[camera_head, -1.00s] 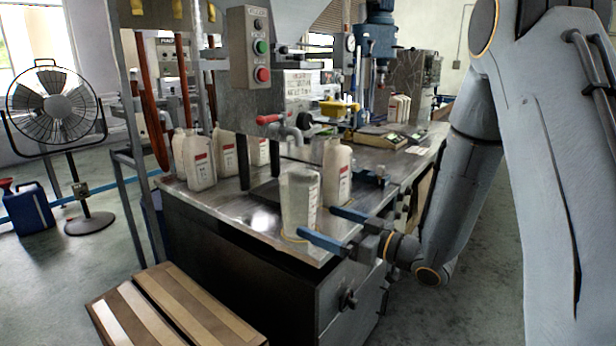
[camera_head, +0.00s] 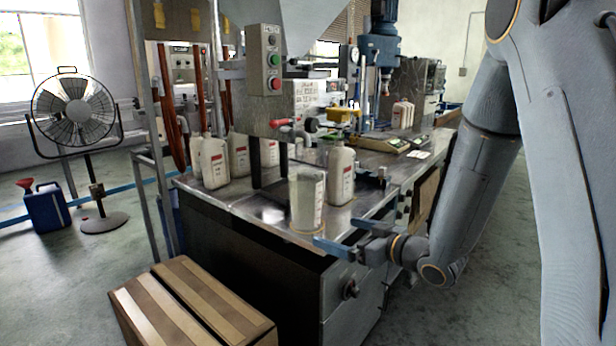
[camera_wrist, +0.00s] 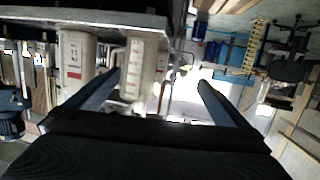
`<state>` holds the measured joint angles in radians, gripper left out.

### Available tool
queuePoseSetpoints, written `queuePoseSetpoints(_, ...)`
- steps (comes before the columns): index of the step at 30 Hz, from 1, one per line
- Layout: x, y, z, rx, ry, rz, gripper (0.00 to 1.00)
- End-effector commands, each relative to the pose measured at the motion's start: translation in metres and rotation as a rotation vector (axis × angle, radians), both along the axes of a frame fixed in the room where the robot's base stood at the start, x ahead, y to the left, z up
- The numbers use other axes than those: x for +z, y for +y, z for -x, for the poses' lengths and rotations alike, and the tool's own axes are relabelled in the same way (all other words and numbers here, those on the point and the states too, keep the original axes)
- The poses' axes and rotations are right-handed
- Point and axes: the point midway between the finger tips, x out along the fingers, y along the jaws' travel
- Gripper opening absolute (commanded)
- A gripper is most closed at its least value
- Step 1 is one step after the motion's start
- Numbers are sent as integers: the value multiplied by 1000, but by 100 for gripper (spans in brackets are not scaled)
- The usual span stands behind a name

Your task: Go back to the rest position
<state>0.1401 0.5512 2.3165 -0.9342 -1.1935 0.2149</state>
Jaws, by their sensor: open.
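My gripper (camera_head: 334,231) is open and empty at the near corner of the steel table (camera_head: 262,210). Its blue fingers sit just right of and in front of a clear measuring beaker (camera_head: 307,200), apart from it. The beaker stands upright on the table; it also shows in the wrist view (camera_wrist: 140,72), beyond the left finger. My gripper's two fingers (camera_wrist: 158,84) are wide apart there with nothing between them. A white bottle with a red label (camera_head: 341,173) stands behind the beaker.
More white bottles (camera_head: 214,163) stand at the table's left, under the filling machine with its button box (camera_head: 266,60). A fan (camera_head: 76,112) and a blue can (camera_head: 46,210) are at left. Floor is clear at right.

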Motion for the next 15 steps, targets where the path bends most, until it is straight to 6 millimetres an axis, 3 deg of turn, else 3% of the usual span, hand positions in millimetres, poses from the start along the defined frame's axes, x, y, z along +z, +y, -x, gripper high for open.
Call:
queuePoseSetpoints(8, -10, -39, 1, -195, 155, 191, 100)
queuePoseSetpoints(11, -15, -65, 14, -304, 267, 280, 100)
queuePoseSetpoints(15, -21, -100, 54, -449, 468, 388, 100)
